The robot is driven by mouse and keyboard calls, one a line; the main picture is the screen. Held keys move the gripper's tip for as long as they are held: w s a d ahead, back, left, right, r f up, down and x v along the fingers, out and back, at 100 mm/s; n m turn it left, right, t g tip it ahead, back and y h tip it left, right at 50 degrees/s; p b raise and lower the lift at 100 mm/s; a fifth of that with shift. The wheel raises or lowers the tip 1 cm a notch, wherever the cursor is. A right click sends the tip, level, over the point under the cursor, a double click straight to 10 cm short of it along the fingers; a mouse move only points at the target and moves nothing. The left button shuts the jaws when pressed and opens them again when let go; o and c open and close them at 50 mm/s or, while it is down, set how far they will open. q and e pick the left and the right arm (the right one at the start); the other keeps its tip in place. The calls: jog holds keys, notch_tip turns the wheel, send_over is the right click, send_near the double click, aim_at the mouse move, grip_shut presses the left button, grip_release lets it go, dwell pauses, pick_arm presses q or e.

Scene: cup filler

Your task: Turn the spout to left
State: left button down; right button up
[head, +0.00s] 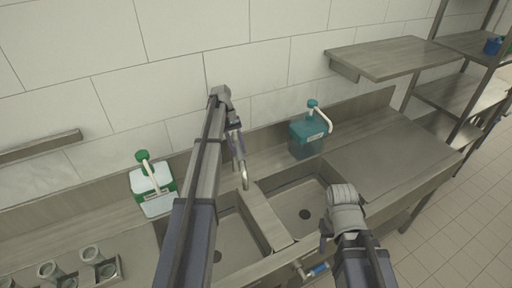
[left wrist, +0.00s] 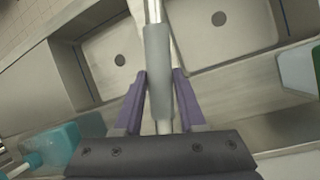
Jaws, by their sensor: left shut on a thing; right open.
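The metal spout (head: 242,172) reaches out from the wall side, its bent tip over the divider between the two sink basins. My left gripper (head: 235,135) is at the spout's rear part, partly hidden by my own arm. In the left wrist view, the purple fingers of my left gripper (left wrist: 160,78) are shut on the grey sleeve of the spout (left wrist: 157,55), one on each side. The spout's base is hidden. My right gripper (head: 326,238) is open and empty near the front edge of the right basin, away from the spout; its fingers are hard to make out.
The right basin (head: 318,192) and left basin (head: 232,245) are empty. A teal pump dispenser (head: 307,138) stands behind the right basin, a green-and-white one (head: 154,190) left of the sink. Cups (head: 92,254) stand in a rack at lower left.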

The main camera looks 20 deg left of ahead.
pick_arm(q)
jog(key=s+a+m+g+y, duration=0.2)
jog(key=a+m, duration=0.5)
jog(key=a, duration=0.1)
jog(key=shift+a, duration=0.25)
dwell(0.4)
jog(key=c, duration=0.5)
grip_release()
jog(key=shift+a, duration=0.1)
jog(key=shift+w+r, duration=0.1)
jog(key=p+v, duration=0.7)
jog(key=shift+r, duration=0.3)
